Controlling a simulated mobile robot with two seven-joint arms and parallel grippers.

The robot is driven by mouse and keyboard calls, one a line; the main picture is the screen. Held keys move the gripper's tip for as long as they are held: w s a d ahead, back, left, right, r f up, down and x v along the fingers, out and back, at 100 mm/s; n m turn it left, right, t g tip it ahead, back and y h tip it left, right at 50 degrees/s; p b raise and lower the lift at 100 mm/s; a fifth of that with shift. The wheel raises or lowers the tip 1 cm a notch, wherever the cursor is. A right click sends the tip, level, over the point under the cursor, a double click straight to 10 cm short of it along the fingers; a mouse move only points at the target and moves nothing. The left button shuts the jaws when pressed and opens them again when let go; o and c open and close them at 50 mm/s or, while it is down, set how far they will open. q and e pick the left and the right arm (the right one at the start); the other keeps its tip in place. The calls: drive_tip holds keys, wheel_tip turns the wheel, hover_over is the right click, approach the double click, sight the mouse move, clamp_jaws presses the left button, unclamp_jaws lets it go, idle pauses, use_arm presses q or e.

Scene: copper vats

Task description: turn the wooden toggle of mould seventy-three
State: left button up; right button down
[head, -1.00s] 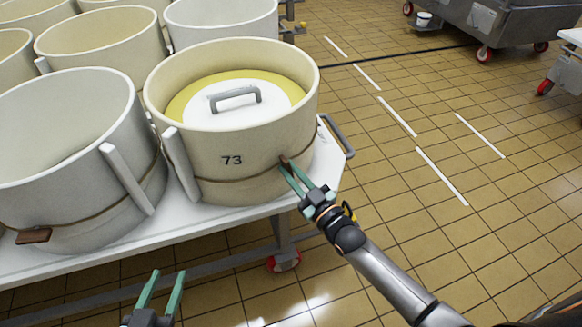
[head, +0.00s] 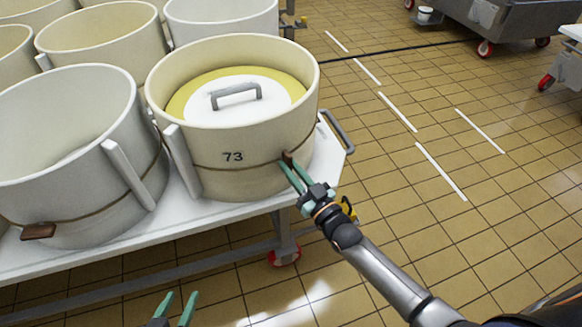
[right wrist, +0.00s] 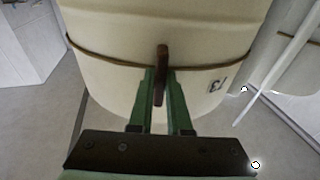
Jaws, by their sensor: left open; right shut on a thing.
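Mould seventy-three (head: 215,175) is a cream round tub marked 73, with a cord around it. Inside it lie a yellow mass and a white lid with a grey handle (head: 236,93). Its brown wooden toggle (head: 287,156) sits on the cord at the front right. In the right wrist view the toggle (right wrist: 161,70) stands roughly upright across the cord. My right gripper (head: 290,170) is shut on the toggle, its green fingers on either side of it; the fingers also show in the right wrist view (right wrist: 158,95). My left gripper (head: 177,307) is open and empty, low in front of the table.
A grey-white mould (head: 65,150) with its own wooden toggle (head: 38,231) stands to the left. Several empty moulds stand behind. The white table (head: 255,208) has a grey rail handle (head: 337,132) at its right end.

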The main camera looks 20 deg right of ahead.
drive_tip(key=c, duration=0.9)
unclamp_jaws()
drive_tip(key=shift+o, duration=0.2)
drive_tip(key=shift+s, duration=0.1)
drive_tip(key=shift+s+d+f, duration=0.1)
drive_tip(key=shift+s+d, duration=0.05)
drive_tip(key=shift+s, duration=0.15)
drive_tip(key=p+v, duration=0.1)
drive_tip(key=v, duration=0.3)
drive_tip(key=shift+s, duration=0.35)
approach(291, 169)
drive_tip(key=s, duration=0.2)
use_arm(q)
drive_tip(key=s, duration=0.1)
drive_tip(key=f+g, duration=0.1)
drive_tip(key=s+f+p, duration=0.1)
drive_tip(key=shift+s+d+f+g, duration=0.1)
drive_tip(key=shift+s+d+g, duration=0.15)
drive_tip(key=shift+s+g, duration=0.15)
use_arm(e)
drive_tip(key=shift+s+d, duration=0.2)
drive_tip(key=shift+d, duration=0.15)
use_arm(q)
drive_tip(key=shift+w, duration=0.1)
use_arm(e)
drive_tip(key=shift+f, duration=0.1)
